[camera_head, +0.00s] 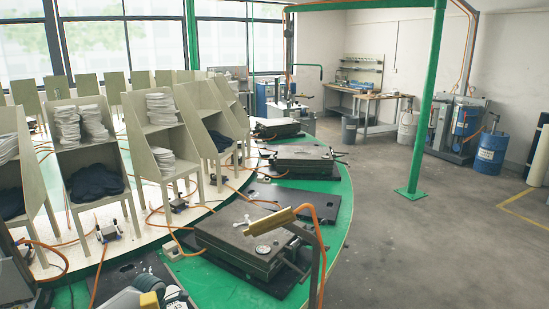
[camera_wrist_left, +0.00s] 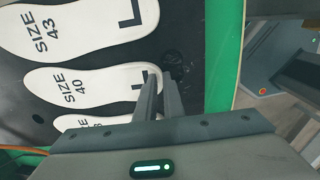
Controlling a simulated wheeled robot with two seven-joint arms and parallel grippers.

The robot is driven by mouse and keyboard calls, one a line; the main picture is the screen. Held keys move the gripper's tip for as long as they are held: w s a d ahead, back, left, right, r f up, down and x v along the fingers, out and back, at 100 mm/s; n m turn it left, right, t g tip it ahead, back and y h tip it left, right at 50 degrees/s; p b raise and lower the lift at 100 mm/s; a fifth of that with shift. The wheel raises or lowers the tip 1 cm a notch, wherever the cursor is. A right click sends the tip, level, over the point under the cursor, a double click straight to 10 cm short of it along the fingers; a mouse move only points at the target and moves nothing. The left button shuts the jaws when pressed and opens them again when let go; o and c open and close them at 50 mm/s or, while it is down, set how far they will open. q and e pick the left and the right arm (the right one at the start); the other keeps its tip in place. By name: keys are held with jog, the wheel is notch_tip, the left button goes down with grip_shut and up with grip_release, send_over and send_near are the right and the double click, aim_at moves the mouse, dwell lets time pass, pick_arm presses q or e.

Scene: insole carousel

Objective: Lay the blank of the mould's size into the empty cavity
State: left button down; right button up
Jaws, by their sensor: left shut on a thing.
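In the left wrist view several white insole blanks lie side by side on a dark surface (camera_wrist_left: 190,20). The top one is a size 43 blank (camera_wrist_left: 85,25), below it a size 40 blank (camera_wrist_left: 85,88), then a third (camera_wrist_left: 85,122) mostly hidden by my gripper body. My left gripper (camera_wrist_left: 164,76) is shut at the right end of the size 40 blank, one finger on each side of its edge. No open cavity shows. My right gripper is not in view.
More dark moulds (camera_head: 303,157) stand along the green carousel rim (camera_head: 335,215). Pale shelf racks (camera_head: 90,150) with stacked white insoles and dark cloth line its inner side. Orange hoses cross the surface. A green post (camera_head: 427,100) stands beyond.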

pick_arm(q)
jog(key=shift+r, duration=0.15)
jog(key=shift+r+p, duration=0.8)
jog(key=shift+r, duration=0.4)
jog(key=shift+r+p, duration=0.6)
jog(key=shift+r, duration=0.55)
